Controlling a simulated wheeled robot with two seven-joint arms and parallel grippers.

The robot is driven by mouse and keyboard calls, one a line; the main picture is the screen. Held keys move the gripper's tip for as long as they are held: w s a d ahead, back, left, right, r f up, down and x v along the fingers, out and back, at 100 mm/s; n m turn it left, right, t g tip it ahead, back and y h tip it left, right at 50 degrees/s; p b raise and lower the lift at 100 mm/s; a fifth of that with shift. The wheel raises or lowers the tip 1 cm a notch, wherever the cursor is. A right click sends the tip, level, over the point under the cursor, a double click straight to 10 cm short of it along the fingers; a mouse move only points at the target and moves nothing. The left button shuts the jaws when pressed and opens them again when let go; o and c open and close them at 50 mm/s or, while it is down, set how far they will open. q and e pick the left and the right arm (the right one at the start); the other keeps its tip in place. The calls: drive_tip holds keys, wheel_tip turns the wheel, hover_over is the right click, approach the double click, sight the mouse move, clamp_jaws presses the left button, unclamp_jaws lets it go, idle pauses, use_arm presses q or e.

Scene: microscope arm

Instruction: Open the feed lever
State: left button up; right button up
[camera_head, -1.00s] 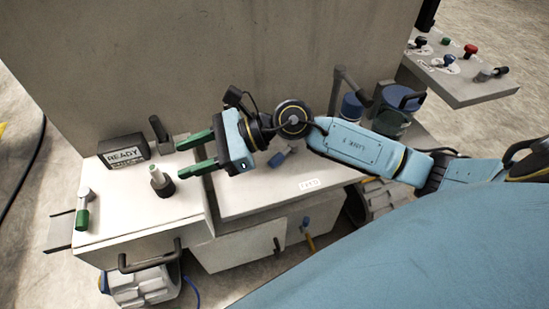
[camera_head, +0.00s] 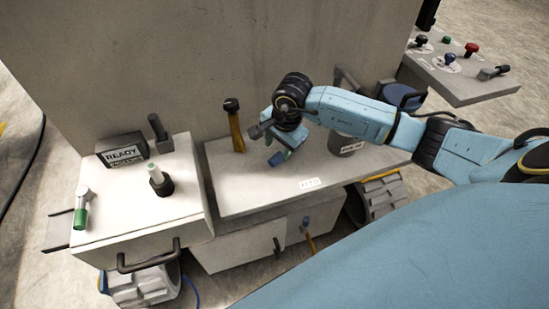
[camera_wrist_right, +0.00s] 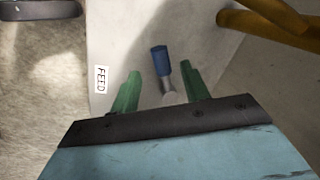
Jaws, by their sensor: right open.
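The feed lever is a short lever with a blue handle (camera_head: 278,159) on the light shelf behind the FEED label (camera_head: 309,184). In the right wrist view its blue end (camera_wrist_right: 160,60) and silver stem show, with the label (camera_wrist_right: 101,80) to the left. My right gripper (camera_head: 285,150) points down over the lever and partly hides it. In the wrist view the green fingers (camera_wrist_right: 160,73) are open, one on each side of the silver stem. I cannot tell whether they touch it. My left gripper is not in view.
A yellow-brown lever with a black knob (camera_head: 235,130) stands left of my gripper. A grey cup-like part (camera_head: 346,144) stands to its right. A white box (camera_head: 130,212) with a READY display (camera_head: 125,153) is at left. A grey wall (camera_head: 200,60) rises behind.

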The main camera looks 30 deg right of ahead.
sight(274, 159)
drive_tip(key=f, duration=0.4)
drive_tip(key=w+f, duration=0.1)
drive_tip(key=f, duration=0.1)
drive_tip(key=shift+a+b, duration=0.2)
drive_tip(key=shift+b, duration=0.15)
drive_tip(key=shift+c, duration=0.4)
clamp_jaws()
